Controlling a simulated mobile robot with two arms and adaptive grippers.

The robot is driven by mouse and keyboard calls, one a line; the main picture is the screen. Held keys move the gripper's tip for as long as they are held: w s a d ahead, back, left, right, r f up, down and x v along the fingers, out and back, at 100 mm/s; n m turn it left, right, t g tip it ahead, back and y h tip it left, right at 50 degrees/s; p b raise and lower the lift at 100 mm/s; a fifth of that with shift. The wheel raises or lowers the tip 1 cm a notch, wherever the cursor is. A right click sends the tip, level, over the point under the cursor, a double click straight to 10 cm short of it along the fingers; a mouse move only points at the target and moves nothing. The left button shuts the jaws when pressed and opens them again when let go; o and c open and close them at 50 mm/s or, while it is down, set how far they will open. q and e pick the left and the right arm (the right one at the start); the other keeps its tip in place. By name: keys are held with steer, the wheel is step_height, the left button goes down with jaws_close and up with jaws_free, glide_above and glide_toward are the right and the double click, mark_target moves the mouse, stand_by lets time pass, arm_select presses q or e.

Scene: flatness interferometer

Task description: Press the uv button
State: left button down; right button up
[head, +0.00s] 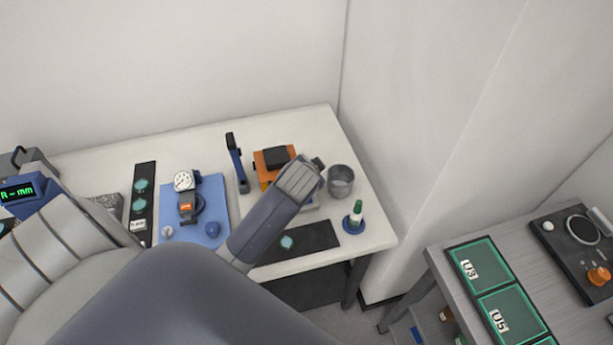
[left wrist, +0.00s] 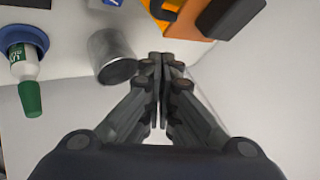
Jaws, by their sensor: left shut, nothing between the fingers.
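My left arm reaches over the white table (head: 90,163), and its gripper (head: 319,164) is beside the orange device with a black top (head: 272,160). In the left wrist view, the left gripper (left wrist: 160,60) is shut and empty, with the orange device (left wrist: 185,18) above and to the right of its fingertips. I cannot make out any button marked uv; part of the orange device is hidden behind my arm. My right gripper is not in view.
A grey metal cup (head: 341,182) stands close to the gripper. A green-capped white bottle (head: 355,214) stands in a blue holder near the table's right edge. A blue mat (head: 218,232) bears a dial gauge (head: 184,181). A second table (head: 452,315) with green trays is at right.

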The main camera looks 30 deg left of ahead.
arm_select(q)
step_height(320, 180, down, 7)
steer(key=shift+f+b, duration=0.1)
steer(key=shift+b, duration=0.3)
steer(key=shift+f+b, duration=0.4)
steer(key=shift+f, duration=0.45)
stand_by(0.8)
steer(key=shift+f, duration=0.35)
